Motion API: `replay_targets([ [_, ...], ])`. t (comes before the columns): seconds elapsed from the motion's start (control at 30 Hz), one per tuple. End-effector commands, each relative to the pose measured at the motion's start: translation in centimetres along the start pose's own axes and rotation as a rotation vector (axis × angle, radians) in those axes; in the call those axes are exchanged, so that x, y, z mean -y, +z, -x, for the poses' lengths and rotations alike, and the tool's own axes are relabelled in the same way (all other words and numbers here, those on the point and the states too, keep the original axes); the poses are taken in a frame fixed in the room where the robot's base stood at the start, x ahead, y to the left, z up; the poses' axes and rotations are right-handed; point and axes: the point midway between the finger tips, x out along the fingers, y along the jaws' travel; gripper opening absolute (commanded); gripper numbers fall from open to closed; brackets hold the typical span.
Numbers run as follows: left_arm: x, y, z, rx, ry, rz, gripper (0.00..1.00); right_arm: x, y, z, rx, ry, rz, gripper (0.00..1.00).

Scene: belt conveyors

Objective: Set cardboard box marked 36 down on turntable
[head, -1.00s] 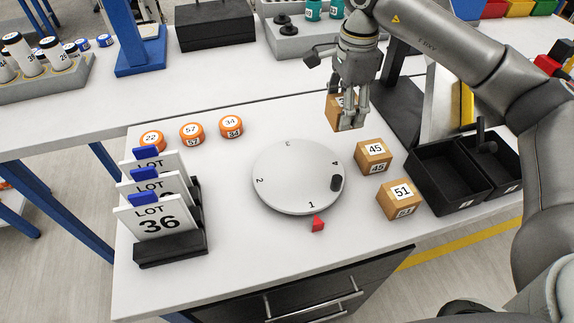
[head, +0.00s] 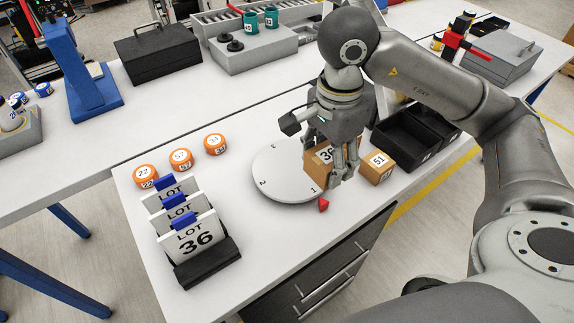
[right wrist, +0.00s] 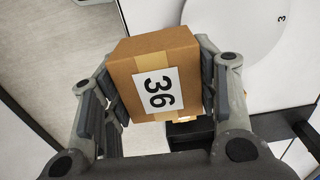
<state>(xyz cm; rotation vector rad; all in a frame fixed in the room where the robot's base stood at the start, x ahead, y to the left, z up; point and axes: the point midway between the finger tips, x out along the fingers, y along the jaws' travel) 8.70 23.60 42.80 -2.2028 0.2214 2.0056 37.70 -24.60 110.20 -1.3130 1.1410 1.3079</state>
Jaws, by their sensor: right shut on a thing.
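The cardboard box marked 36 (head: 314,168) is held upright in my right gripper (head: 343,175). In the right wrist view the box (right wrist: 181,55) sits between the two fingers, its 36 label facing the camera. The white round turntable (head: 272,176) stands on the table, and the box covers its right part in the head view. In the right wrist view the turntable (right wrist: 235,45) shows at upper right, beside the box, with nothing on its visible part. The box appears raised; its exact height is unclear. My left gripper is not in view.
A box marked 51 (head: 378,170) stands right of my gripper, before black bins (head: 405,138). A red wedge (head: 323,205) lies at the turntable's front. LOT card holders (head: 205,264) and several orange round pieces (head: 181,160) are at left.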

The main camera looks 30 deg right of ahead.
Motion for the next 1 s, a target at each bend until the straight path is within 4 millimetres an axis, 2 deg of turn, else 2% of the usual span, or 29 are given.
replay_targets([
  [0.43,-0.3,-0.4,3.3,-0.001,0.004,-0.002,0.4,8.4,-1.1,-3.5,0.002,0.004,-0.001,0.29],
  [0.6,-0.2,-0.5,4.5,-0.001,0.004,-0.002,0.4,11.0,-1.5,-6.6,0.002,0.006,-0.001,0.29],
  [0.73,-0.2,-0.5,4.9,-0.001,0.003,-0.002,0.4,12.3,-1.7,-8.3,0.001,0.003,0.0,0.29],
  [1.0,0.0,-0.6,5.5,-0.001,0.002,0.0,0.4,13.5,-1.9,-9.9,0.001,0.003,0.0,0.29],
])
